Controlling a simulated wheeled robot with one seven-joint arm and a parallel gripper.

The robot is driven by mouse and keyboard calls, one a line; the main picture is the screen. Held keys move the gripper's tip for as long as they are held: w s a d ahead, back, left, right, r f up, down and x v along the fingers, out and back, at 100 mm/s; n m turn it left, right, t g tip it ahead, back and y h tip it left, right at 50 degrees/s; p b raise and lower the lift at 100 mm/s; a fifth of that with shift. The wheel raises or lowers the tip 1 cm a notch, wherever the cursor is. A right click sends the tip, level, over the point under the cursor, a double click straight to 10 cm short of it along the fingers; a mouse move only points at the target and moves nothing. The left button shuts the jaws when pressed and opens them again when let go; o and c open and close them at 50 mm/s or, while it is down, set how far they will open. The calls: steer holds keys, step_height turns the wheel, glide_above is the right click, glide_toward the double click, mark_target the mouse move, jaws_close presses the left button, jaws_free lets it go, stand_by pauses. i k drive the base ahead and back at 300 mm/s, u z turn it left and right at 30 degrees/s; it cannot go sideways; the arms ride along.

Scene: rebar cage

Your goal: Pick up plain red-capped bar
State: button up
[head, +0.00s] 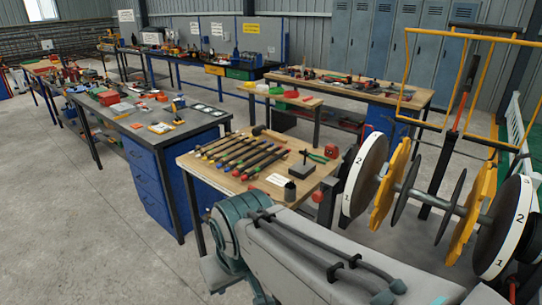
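Several dark bars with coloured caps (240,157) lie side by side on a wooden-topped workbench (205,172) in the middle of the head view. My gripper is not in view.
The same bench holds a hammer (270,134), green-handled pliers (318,158), a dark block with a post (299,170), a dark cup (289,192) and a red tape measure (331,151). Numbered wheels (363,176) stand right. Open floor (90,225) lies left.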

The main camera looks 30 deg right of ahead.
mark_target(236, 172)
steer(key=z, duration=0.35)
steer(key=i, duration=0.45)
steer(key=z, duration=0.5)
